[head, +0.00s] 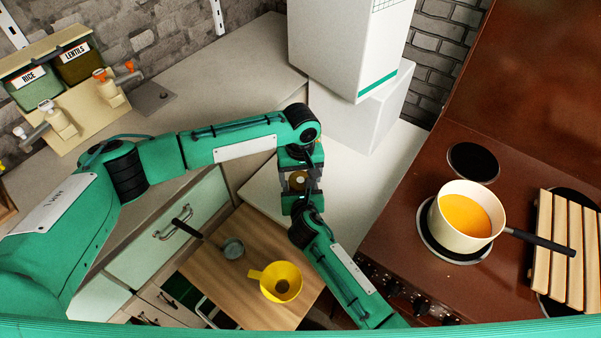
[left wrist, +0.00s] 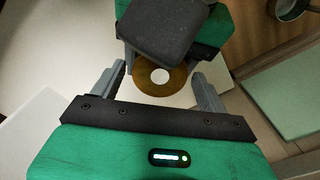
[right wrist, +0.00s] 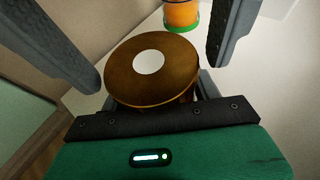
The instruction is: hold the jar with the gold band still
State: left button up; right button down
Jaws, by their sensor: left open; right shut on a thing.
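A jar (head: 297,180) hangs between my two grippers in the head view, above the gap by the wooden board. Its round brown lid with a white disc faces up in the right wrist view (right wrist: 150,72) and shows partly in the left wrist view (left wrist: 160,77). My right gripper (head: 296,200) is shut on the jar; the lid hides most of its fingers. My left gripper (head: 298,164) is open, its fingers (left wrist: 160,90) apart on either side of the lid. I cannot make out a gold band; the jar's side is mostly hidden.
A pot of orange liquid (head: 465,216) stands on the stove. An orange, green-banded object (right wrist: 181,13) is beyond the lid. White boxes (head: 352,45) stand behind.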

pick_arm(q)
jog(key=c, duration=1)
jog(key=shift+m, duration=1.6)
jog(key=shift+c, duration=0.2)
jog(key=o, duration=1.1)
jog(key=shift+r, duration=0.15)
